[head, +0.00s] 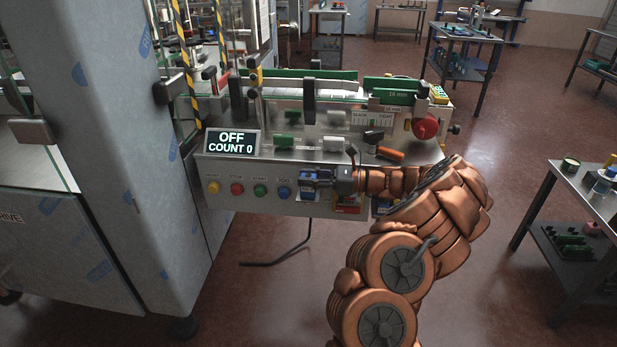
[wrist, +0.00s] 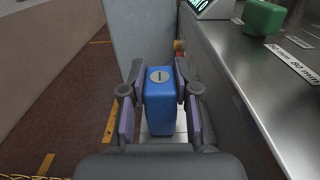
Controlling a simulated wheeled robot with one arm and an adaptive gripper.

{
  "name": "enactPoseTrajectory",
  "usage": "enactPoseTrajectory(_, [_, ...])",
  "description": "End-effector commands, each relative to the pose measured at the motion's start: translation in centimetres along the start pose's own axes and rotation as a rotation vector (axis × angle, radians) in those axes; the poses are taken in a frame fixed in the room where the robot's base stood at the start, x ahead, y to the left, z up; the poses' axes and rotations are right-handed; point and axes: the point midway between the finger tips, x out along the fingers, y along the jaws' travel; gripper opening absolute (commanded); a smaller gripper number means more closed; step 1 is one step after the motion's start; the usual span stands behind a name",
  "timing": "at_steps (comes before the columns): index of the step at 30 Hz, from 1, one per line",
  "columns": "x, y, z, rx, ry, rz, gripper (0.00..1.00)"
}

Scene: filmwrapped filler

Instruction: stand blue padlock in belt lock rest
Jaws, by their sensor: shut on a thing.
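The blue padlock (wrist: 158,100) is a block with a round, slotted keyhole disc on its upper face. My gripper (wrist: 160,92) is shut on it, with one finger on each side, and the padlock looks upright. In the head view my gripper (head: 318,181) is at the front panel of the machine, right of the round buttons, with a bit of the blue padlock (head: 308,178) showing. A pale surface (wrist: 165,138) shows beneath the padlock. I cannot make out the belt lock rest for certain, or whether the padlock touches it.
Open floor lies left there.

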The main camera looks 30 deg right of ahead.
Motion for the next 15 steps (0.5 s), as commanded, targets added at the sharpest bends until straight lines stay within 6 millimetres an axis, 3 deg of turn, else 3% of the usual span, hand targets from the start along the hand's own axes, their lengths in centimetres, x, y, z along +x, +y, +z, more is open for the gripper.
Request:
enactPoseTrajectory(6, [0.0,0.03,-0.22,0.001,0.003,0.001,0.0])
enactPoseTrajectory(7, [0.0,0.03,-0.23,0.001,0.003,0.001,0.32])
enactPoseTrajectory(15, [0.0,0.02,-0.18,0.001,0.003,0.0,0.59])
